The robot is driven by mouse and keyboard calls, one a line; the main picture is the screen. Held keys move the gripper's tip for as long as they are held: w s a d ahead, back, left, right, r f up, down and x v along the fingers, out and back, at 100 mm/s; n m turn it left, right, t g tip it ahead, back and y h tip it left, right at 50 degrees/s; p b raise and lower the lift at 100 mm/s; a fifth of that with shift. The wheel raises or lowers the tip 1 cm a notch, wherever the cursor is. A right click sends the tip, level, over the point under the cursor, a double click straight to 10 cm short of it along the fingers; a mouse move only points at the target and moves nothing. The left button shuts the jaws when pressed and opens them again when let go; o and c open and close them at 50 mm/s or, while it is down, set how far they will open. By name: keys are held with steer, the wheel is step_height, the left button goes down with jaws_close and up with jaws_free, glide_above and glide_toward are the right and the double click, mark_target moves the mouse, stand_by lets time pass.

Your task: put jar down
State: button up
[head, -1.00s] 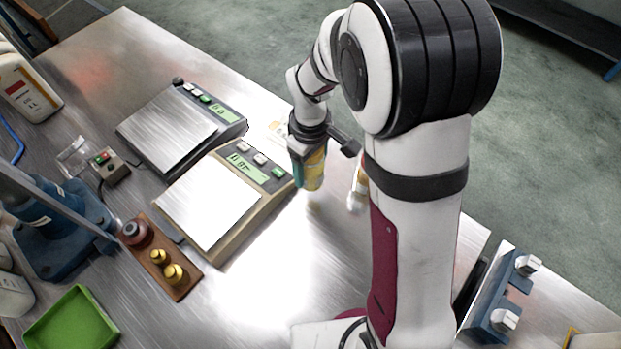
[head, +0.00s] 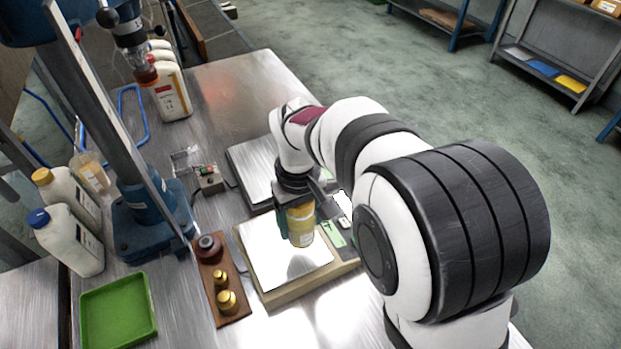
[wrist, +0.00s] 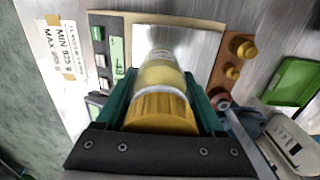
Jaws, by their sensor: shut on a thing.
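The jar (head: 300,225) has a yellow body and a gold ribbed lid. It hangs upright in my gripper (head: 297,232) above the pale plate of the near scale (head: 262,258). A dark patch shows on the plate below it. In the wrist view the jar (wrist: 160,88) lies between the two green fingers (wrist: 160,100), lid toward the camera, with the scale's plate (wrist: 190,38) beyond it. The gripper is shut on the jar. I cannot tell how large the gap between jar and plate is.
A second scale (head: 250,165) stands behind. A wooden block (head: 234,312) with weights is left of the near scale. A green tray (head: 118,312) lies at front left. A blue press stand (head: 150,215) and bottles (head: 75,240) stand farther left. A MIN/MAX label (wrist: 60,50) shows in the wrist view.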

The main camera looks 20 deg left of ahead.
mark_target(293, 234)
steer(key=f, duration=0.1)
steer(key=a+f, duration=0.1)
steer(key=f, duration=0.3)
steer(key=shift+a, duration=0.35)
steer(key=shift+f, duration=0.15)
steer(key=o, duration=1.5)
